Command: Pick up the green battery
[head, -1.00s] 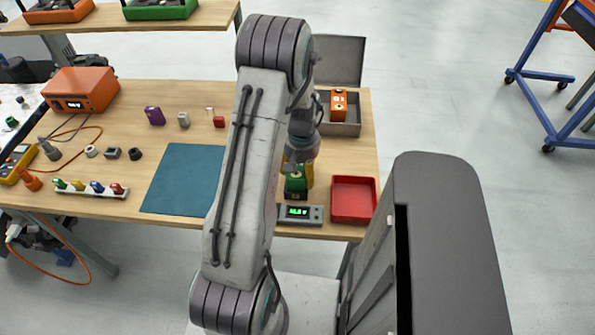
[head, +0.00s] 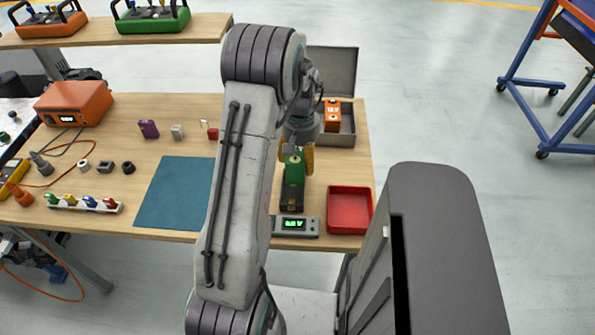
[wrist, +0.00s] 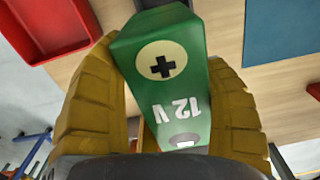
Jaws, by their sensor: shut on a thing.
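The green battery (head: 293,163) is held between the yellow fingers of my gripper (head: 296,158), above a dark cradle (head: 291,196) behind the display unit. In the wrist view the battery (wrist: 178,95) shows a plus sign and "12 V", and sits slightly tilted between both fingers. My gripper (wrist: 160,85) is shut on it. My wrist hides part of the battery's top in the head view.
The display unit (head: 296,227) stands at the table's front edge. An empty red tray (head: 350,211) is to its right. An orange battery (head: 333,115) stands in an open grey case (head: 348,139) behind. A teal mat (head: 174,192) lies left.

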